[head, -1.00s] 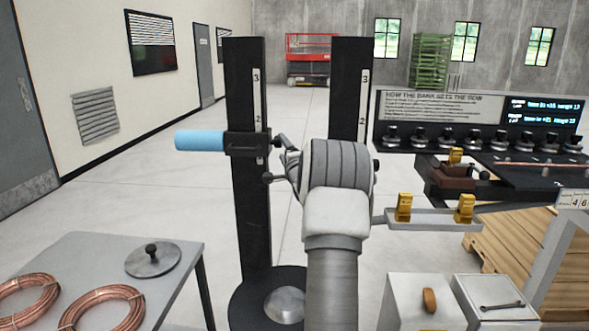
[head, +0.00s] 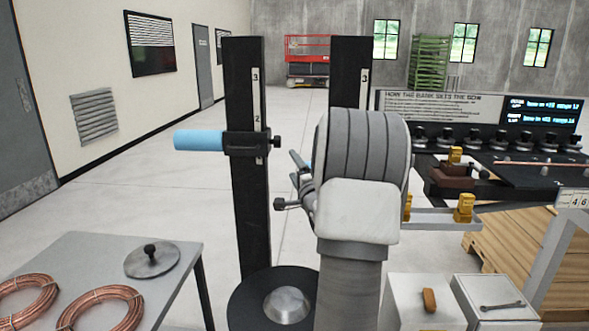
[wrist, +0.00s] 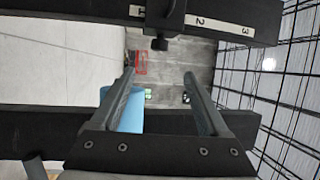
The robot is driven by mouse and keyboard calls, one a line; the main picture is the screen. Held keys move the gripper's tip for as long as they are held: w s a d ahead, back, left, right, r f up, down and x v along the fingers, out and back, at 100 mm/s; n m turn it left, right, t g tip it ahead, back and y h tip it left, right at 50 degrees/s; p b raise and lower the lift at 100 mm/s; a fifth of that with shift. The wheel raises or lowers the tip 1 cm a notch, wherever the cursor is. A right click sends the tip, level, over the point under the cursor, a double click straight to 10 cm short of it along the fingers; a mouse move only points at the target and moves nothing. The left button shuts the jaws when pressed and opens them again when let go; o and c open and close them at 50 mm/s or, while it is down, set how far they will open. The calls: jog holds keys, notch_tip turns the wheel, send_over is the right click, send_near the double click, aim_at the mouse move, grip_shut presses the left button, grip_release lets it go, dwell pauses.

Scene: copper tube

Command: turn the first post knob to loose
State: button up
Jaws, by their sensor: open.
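The first post (head: 247,190) is the dark upright on the left. Its collar carries a blue sleeve (head: 200,140) on the left and a small dark knob (head: 276,142) on the right. In the wrist view this knob (wrist: 160,43) points down from the post's collar, next to the scale strip (wrist: 215,22). My gripper (wrist: 159,75) is open and empty, with the knob beyond its fingertips and between them sideways. No contact shows. In the head view my wrist hides most of the gripper. The knob's turned state cannot be told.
The second post (head: 350,70) stands close on the right, partly behind my arm. A blue sleeve (wrist: 128,115) lies behind the fingers in the wrist view.

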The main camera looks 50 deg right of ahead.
jog(key=m+g+h+p, duration=0.5)
jog(key=h+p, duration=0.1)
jog(key=p, duration=0.3)
send_near(277, 144)
jog(key=p+x, duration=0.3)
jog(key=x, duration=0.9)
jog(key=shift+f, duration=0.1)
dwell(0.4)
grip_shut()
dwell(0.4)
